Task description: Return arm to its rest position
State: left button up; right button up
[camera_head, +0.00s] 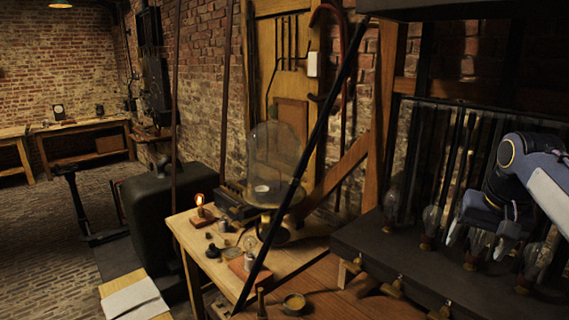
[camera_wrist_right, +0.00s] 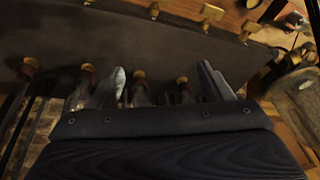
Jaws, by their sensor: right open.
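My right arm comes in from the right edge in the head view. Its gripper (camera_head: 481,237) points down among the glass jars on the dark bench. The gripper is open, its two fingers apart. In the right wrist view the fingers of the right gripper (camera_wrist_right: 165,86) stand either side of some jar necks with brown and brass ends. I cannot tell whether a finger touches glass. A glass jar (camera_head: 432,219) stands just left of the gripper, and another jar (camera_head: 537,256) stands to its right. My left gripper is not in view.
The dark bench (camera_head: 460,290) has brass fittings along its front edge. Upright dark rods stand behind the jars. A black diagonal bar (camera_head: 305,160) crosses the view. A wooden table (camera_head: 215,268) holds a glass dome (camera_head: 275,160) and a lit bulb (camera_head: 199,199). Open brick floor lies at left.

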jog(key=s+a+f+n+t+y+b, duration=0.2)
jog(key=s+a+f+n+y, duration=0.2)
jog(key=s+a+f, duration=1.5)
jog(key=s+f, duration=0.1)
jog(key=s, duration=0.2)
jog(key=shift+s+f+b, duration=0.15)
jog(key=shift+f+b, duration=0.1)
jog(key=shift+b, duration=0.15)
